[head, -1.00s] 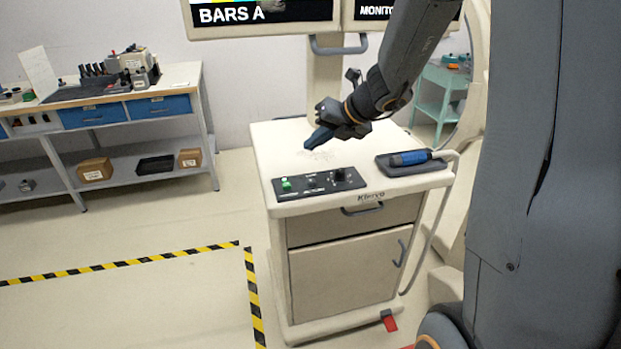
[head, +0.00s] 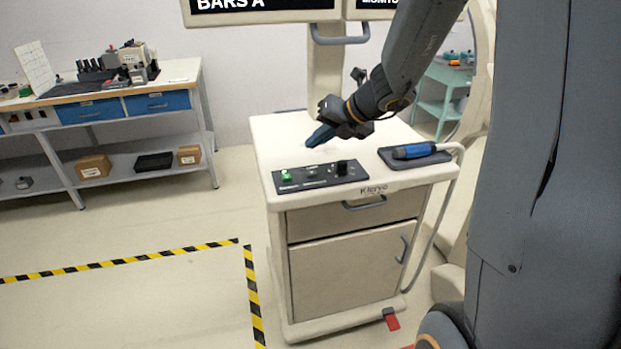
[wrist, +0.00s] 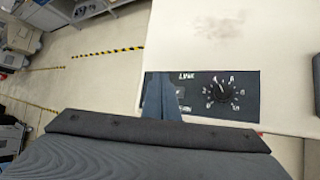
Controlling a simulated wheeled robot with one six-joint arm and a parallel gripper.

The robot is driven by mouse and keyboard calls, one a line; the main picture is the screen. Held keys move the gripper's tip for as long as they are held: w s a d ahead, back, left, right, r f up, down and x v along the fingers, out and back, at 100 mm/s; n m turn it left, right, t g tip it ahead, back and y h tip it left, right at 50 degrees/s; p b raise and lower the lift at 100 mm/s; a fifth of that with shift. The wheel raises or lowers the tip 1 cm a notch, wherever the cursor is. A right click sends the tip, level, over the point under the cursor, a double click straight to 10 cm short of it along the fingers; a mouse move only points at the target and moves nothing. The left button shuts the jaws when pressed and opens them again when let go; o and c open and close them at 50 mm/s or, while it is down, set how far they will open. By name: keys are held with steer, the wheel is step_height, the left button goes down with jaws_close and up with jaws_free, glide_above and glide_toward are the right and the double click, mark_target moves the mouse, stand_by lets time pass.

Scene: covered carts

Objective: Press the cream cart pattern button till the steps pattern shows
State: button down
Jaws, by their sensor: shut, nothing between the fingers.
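The cream cart (head: 350,255) stands in the middle of the head view. A black control panel (head: 318,178) lies on its top near the front edge, with a lit green button (head: 286,175) at left, a middle control (head: 311,171) and a black knob (head: 342,167) at right. The wrist view shows the knob (wrist: 222,88) with a ring of marks. My gripper (head: 318,137) is shut and empty, above the cart top behind the panel. In the wrist view its fingers (wrist: 160,98) cover the panel's left part. The monitor (head: 262,8) reads "BARS A"; its picture is cut off.
A blue-handled tool (head: 413,151) lies on a dark tray at the cart's right. A cream push handle (head: 452,149) is beside it. A workbench (head: 120,100) stands at left. The floor between, with striped tape (head: 120,261), is clear.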

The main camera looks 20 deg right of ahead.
mark_target(315, 174)
steer(key=shift+f+b, duration=2.45)
steer(key=shift+f, duration=0.4)
steer(key=shift+f, duration=0.15)
steer(key=shift+f, duration=0.3)
steer(key=shift+f+b, duration=0.5)
steer(key=shift+b, duration=0.05)
stand_by(0.4)
steer(key=shift+r, duration=0.1)
steer(key=shift+r+p, duration=0.9)
steer(key=shift+p, duration=0.15)
step_height(315, 174, up, 5)
steer(key=p, duration=0.5)
